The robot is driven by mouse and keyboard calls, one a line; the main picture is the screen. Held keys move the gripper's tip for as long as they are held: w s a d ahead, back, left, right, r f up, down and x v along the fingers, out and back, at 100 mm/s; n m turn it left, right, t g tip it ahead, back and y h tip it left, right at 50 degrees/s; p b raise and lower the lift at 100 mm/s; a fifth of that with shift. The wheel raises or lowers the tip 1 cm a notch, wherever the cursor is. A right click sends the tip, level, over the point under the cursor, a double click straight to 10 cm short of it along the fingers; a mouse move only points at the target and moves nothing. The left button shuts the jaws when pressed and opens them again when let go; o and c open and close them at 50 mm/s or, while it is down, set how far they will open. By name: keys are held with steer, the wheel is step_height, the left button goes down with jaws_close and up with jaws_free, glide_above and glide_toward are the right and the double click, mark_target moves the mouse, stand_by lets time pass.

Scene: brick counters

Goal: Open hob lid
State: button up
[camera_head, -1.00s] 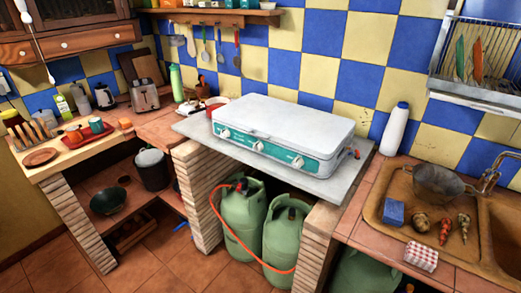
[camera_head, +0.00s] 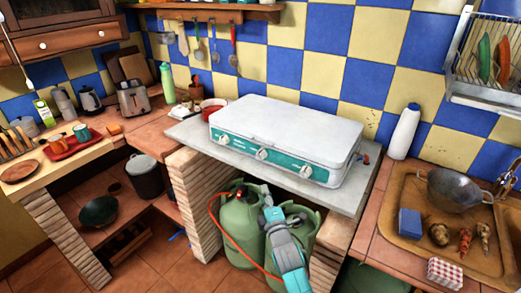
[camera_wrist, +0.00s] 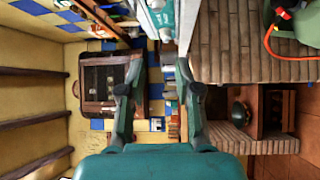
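The hob is a white box with a teal front panel (camera_head: 262,152) and several white knobs. Its white lid (camera_head: 285,123) lies flat and shut on top. The hob sits on a grey slab (camera_head: 190,130). My gripper (camera_head: 272,212) is below and in front of the slab in the head view, before the green gas bottles, apart from the lid. In the wrist view my gripper (camera_wrist: 160,92) has its two fingers spread with nothing between them. Part of the teal panel (camera_wrist: 160,12) shows sideways at the top there.
Green gas bottles (camera_head: 240,220) with an orange hose stand under the slab, between brick pillars (camera_head: 200,200). A red pot (camera_head: 213,105) is close to the hob's left end. Space above the lid is clear.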

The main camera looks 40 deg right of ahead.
steer(key=shift+n+h, duration=0.7)
steer(key=shift+n, duration=0.1)
steer(key=w+d+r, duration=0.2)
steer(key=w+d, duration=0.1)
steer(key=w, duration=0.2)
steer(key=w+d+r, duration=0.2)
steer(key=w+d, duration=0.1)
steer(key=w, duration=0.2)
steer(key=w+d+r, duration=0.3)
steer(key=w, duration=0.2)
steer(key=shift+d, duration=0.35)
jaws_close()
